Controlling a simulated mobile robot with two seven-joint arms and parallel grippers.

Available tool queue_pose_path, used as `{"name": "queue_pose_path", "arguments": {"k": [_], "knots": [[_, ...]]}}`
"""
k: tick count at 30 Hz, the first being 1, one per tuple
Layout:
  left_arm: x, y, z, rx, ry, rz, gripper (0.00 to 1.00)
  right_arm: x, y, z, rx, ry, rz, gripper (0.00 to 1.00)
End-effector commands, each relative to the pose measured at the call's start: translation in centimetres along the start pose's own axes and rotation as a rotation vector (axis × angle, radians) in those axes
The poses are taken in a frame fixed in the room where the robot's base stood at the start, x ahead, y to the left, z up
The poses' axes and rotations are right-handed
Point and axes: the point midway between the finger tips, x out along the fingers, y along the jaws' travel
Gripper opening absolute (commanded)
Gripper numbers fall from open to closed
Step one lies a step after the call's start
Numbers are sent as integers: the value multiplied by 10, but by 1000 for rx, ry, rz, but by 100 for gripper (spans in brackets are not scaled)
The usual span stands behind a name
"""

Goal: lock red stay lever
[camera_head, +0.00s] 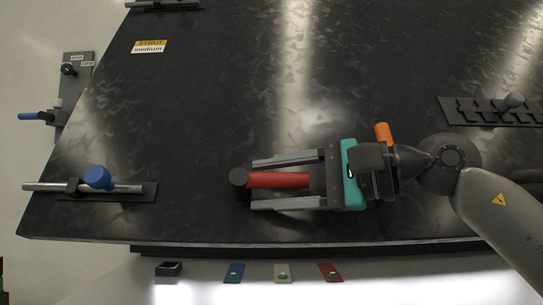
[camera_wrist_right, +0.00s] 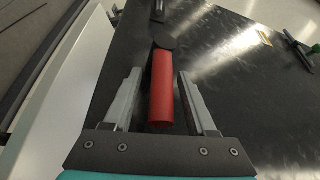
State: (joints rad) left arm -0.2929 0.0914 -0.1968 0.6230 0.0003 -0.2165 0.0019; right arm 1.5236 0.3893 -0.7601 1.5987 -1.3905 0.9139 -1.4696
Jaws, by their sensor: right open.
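The red stay lever (camera_head: 278,180) lies over the black table near its front edge, with a dark round pivot (camera_head: 239,178) at its left end. My right gripper (camera_head: 252,184) reaches in from the right with its two fingers on either side of the lever, open, with a gap to each finger. In the right wrist view the red lever (camera_wrist_right: 161,88) stands between the two fingers (camera_wrist_right: 160,85), and the dark pivot (camera_wrist_right: 165,43) is beyond them. My left gripper is not in view.
A blue-knobbed rod (camera_head: 98,178) sits at the table's left. A slotted dark rack (camera_head: 490,111) is at the right. An orange cylinder (camera_head: 383,133) shows beside my right wrist. Blue, white and red tags (camera_head: 282,272) lie below the front edge. The table's middle is clear.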

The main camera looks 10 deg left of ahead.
Motion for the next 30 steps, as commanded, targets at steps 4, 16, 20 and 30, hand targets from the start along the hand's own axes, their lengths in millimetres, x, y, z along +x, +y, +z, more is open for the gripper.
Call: {"name": "queue_pose_path", "arguments": {"k": [4,16,20,30], "knots": [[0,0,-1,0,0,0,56,0,-2,0,-1,1,-1,57],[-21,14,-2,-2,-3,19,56,-9,-77,22,-4,-4,-13,57],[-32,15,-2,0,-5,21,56,-13,-109,31,-3,-7,-14,57],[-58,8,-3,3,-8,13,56,-20,-179,51,-2,-10,-10,57]]}}
